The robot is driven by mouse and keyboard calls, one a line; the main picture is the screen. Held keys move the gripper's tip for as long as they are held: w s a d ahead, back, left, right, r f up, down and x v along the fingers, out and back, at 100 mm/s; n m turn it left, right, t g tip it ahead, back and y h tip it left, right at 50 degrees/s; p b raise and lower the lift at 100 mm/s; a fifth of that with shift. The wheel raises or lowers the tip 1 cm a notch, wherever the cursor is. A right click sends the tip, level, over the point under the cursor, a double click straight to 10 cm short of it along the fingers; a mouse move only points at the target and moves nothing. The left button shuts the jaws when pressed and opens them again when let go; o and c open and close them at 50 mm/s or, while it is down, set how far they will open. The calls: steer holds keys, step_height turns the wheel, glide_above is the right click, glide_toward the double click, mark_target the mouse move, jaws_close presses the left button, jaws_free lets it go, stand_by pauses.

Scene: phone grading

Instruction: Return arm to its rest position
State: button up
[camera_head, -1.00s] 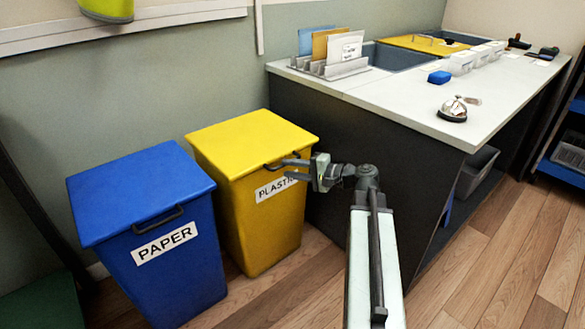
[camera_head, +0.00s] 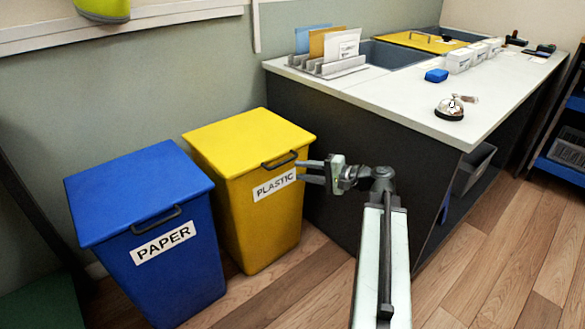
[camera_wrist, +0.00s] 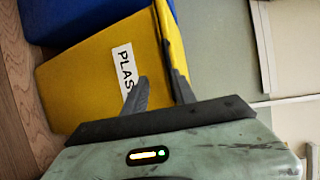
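My gripper (camera_head: 304,171) is at the end of my arm, in front of the dark side of the workbench and just right of the yellow PLASTIC bin's front in the head view. Its two fingers point left and stand apart with nothing between them. In the wrist view the fingers (camera_wrist: 158,92) are also spread and empty, with the yellow bin (camera_wrist: 90,85) behind them. My arm reaches forward and bends left at the wrist.
The closed yellow bin (camera_head: 275,225) and blue PAPER bin (camera_head: 170,270) stand left. A blue shelf (camera_head: 560,172) is far right. Wood floor (camera_head: 490,270) is clear at right front.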

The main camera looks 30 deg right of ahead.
steer(key=shift+v, duration=1.25)
